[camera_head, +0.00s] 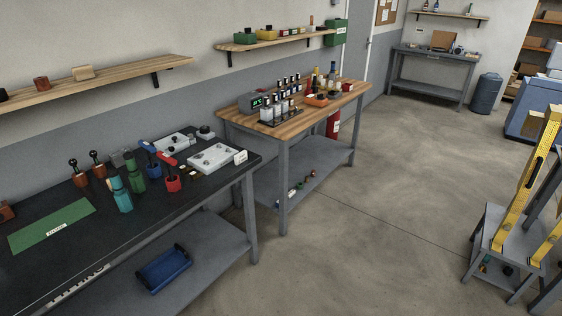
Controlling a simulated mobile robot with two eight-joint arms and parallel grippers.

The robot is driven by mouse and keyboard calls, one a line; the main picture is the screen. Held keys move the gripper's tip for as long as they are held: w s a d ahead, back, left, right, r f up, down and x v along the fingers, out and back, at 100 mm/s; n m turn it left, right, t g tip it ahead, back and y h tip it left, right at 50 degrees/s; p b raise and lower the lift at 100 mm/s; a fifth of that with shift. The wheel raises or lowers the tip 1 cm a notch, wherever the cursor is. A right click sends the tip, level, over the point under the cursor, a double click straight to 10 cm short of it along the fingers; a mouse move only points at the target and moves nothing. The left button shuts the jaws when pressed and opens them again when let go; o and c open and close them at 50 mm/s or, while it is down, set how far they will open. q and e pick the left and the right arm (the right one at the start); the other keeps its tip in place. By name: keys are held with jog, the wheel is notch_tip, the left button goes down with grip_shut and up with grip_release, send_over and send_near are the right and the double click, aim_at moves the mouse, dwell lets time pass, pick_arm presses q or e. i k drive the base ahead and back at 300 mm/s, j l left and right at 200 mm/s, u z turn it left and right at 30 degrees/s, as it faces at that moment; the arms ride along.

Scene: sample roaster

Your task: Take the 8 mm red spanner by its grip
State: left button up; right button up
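A red tool (167,158), which looks like the red spanner, stands in a red holder (173,184) on the dark-topped bench at the left. Its upper end leans out over the bench, and its size marking is too small to read. A similar blue tool (148,146) stands just behind and to its left. Neither of my grippers shows in the view.
Teal (121,193) and green (134,172) bottle-like items stand left of the red tool. A pale plate (211,158) lies to its right. A green mat (50,226) covers the near left. A wooden-topped bench (272,129) stands beyond. The floor (340,230) right of the benches is clear.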

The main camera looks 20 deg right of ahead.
aim_at(170, 160)
jog(key=z, duration=0.15)
jog(key=i+j+u, duration=0.1)
jog(key=i+j, duration=0.15)
jog(key=i, duration=0.3)
jog(key=i+j+u, duration=0.1)
jog(key=i, duration=0.45)
jog(key=i+j+u, duration=0.1)
jog(key=i+j, duration=0.2)
jog(key=i, duration=0.25)
